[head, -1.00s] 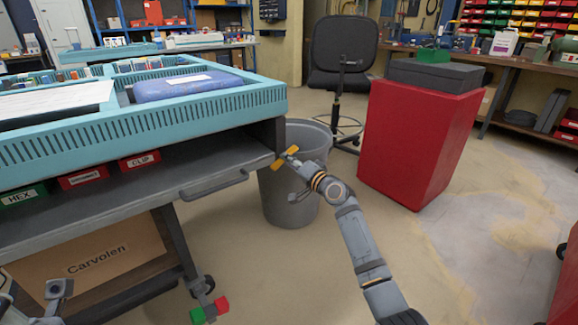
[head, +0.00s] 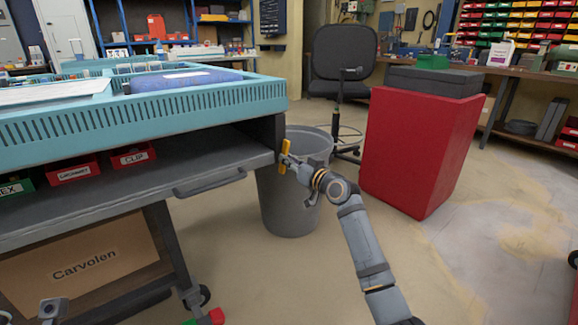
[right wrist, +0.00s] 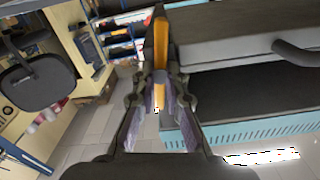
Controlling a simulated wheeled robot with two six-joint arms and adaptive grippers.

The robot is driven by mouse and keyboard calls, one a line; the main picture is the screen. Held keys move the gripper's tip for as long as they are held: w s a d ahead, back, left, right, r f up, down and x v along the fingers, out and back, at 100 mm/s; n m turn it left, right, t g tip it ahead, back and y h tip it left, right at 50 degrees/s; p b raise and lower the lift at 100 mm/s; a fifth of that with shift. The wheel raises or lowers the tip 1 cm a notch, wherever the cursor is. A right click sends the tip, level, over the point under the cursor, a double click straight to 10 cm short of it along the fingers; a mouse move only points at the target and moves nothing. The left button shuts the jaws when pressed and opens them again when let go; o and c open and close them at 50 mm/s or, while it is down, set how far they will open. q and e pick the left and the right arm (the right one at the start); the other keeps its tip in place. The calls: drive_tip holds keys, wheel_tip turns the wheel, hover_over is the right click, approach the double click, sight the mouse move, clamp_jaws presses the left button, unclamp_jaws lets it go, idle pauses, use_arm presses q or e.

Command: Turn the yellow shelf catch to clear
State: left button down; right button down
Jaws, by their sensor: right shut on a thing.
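The yellow catch (head: 285,151) sits at the right front corner of the grey shelf (head: 120,187), under the blue-green tray top. It stands nearly upright in the head view. My right gripper (head: 291,161) is shut on the catch and comes in from the lower right. In the right wrist view the yellow catch (right wrist: 161,42) runs up from between the fingers (right wrist: 160,95), beside the shelf edge. The fingers hide part of the catch. Of my left arm, only small grey parts show at the bottom left; the left gripper does not show clearly.
Red bins (head: 73,170) stand on the shelf, which has a grey handle (head: 210,183) in front. A grey waste bin (head: 290,205) stands close behind my right gripper. A red cabinet (head: 415,150) stands to the right, with free floor before it.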

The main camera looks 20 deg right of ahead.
drive_tip(key=shift+f+n+b, duration=0.1)
drive_tip(key=shift+n+b, duration=0.35)
drive_tip(key=shift+n, duration=0.65)
drive_tip(key=c, duration=1.4)
unclamp_jaws()
drive_tip(key=shift+v, duration=6.05)
